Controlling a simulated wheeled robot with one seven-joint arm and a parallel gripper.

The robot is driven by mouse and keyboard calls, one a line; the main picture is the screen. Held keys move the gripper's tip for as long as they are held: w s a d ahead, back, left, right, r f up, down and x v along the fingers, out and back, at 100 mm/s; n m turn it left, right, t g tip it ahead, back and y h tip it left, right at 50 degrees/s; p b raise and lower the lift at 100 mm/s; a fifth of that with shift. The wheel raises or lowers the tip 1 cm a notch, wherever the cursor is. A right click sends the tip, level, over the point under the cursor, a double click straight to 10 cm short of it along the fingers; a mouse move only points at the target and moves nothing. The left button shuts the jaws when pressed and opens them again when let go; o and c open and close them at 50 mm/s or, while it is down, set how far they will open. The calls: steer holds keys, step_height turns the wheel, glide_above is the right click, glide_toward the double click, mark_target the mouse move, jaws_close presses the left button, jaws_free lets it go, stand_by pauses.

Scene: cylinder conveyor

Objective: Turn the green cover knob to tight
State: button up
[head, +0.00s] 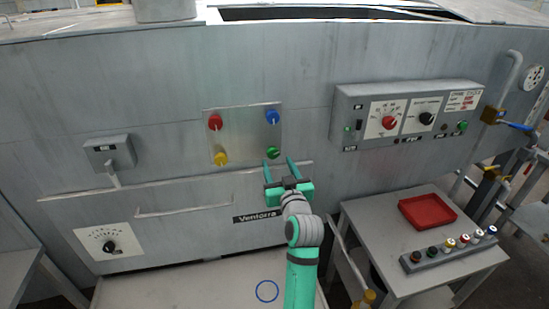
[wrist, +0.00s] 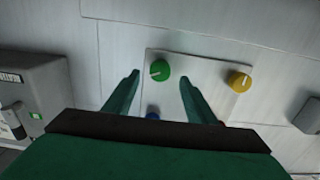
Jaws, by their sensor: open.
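The green cover knob (head: 273,153) is at the lower right of a square metal plate (head: 243,130) on the machine's front wall. In the wrist view the green knob (wrist: 160,71) lies between and just beyond my two fingertips, with a pale pointer line toward its left. My gripper (head: 278,163) is open and empty, its fingers on either side of the knob and apart from it in the wrist view. My gripper (wrist: 158,82) fills the lower part of the wrist view. Whether a fingertip touches the plate, I cannot tell.
The plate also bears a red knob (head: 215,122), a blue knob (head: 272,117) and a yellow knob (head: 221,158). A control box (head: 405,115) juts from the wall to the right. A drawer handle (head: 185,210) is below left. A side table (head: 380,225) holds a red tray (head: 427,198).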

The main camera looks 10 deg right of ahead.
mark_target(273, 155)
steer(key=shift+w, duration=2.45)
steer(key=c, duration=1)
